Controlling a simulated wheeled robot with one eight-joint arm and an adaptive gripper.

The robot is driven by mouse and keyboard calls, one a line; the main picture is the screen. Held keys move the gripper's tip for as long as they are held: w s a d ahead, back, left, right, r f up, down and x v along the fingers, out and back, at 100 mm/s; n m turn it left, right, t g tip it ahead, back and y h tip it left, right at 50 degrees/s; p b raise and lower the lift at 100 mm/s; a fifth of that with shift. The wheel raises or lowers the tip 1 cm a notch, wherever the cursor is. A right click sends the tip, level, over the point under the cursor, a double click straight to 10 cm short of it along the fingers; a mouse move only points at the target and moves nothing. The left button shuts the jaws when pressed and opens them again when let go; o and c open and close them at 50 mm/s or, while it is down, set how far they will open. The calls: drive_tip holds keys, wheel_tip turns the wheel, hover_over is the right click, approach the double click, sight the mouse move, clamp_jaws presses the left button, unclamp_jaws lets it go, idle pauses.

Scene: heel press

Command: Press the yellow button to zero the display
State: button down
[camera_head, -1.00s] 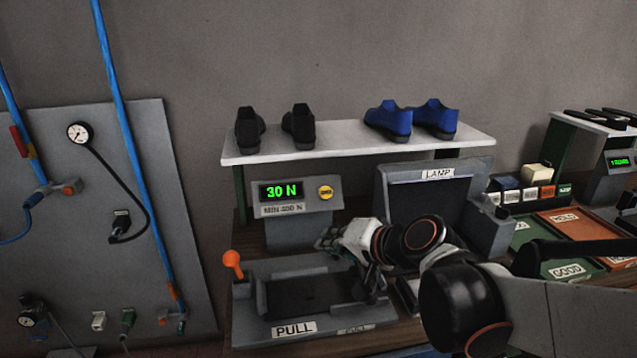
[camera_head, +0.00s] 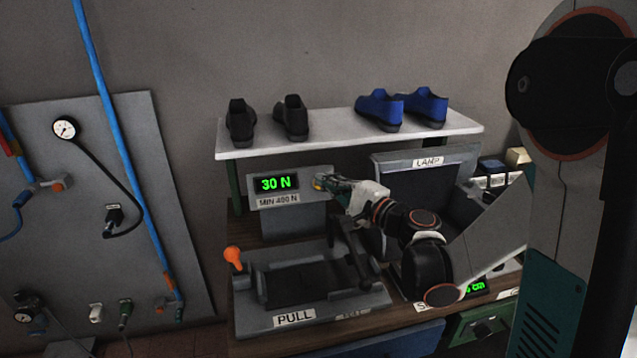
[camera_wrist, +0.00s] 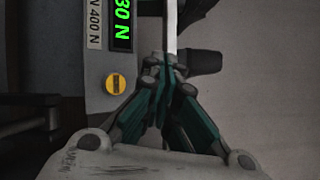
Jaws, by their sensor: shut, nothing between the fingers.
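The display (camera_head: 276,184) reads 30 N in green on a grey box under the shelf, and it also shows sideways in the wrist view (camera_wrist: 122,17). The yellow button (camera_wrist: 116,84) is on the same panel face. In the head view the button (camera_head: 318,183) is partly hidden by my gripper (camera_head: 324,182). My gripper is shut and empty. In the wrist view its fingertips (camera_wrist: 170,62) are just to the right of the button. I cannot tell whether they touch the panel.
A white shelf (camera_head: 350,134) with black shoes (camera_head: 242,120) and blue shoes (camera_head: 379,110) is above the panel. Below is a PULL fixture (camera_head: 300,311) with an orange-knobbed lever (camera_head: 233,257). Hoses run along the left.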

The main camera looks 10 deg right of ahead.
drive_tip(key=shift+w+f, duration=0.1)
drive_tip(key=shift+w, duration=0.05)
drive_tip(key=w+f+b, duration=0.4)
drive_tip(key=w+f, duration=0.1)
drive_tip(key=w, duration=0.1)
drive_tip(key=shift+w, duration=0.4)
drive_tip(key=shift+f, duration=0.1)
idle(1.2)
drive_tip(key=shift+w+f, duration=0.15)
drive_tip(key=shift+w, duration=0.2)
drive_tip(key=shift+w+f+b, duration=0.3)
drive_tip(key=shift+w+b, duration=0.05)
drive_tip(key=shift+b, duration=0.2)
idle(0.7)
drive_tip(key=shift+s+r, duration=0.1)
idle(0.4)
drive_tip(key=shift+s+r+p, duration=0.3)
drive_tip(key=shift+s+r, duration=0.15)
drive_tip(key=shift+s, duration=0.15)
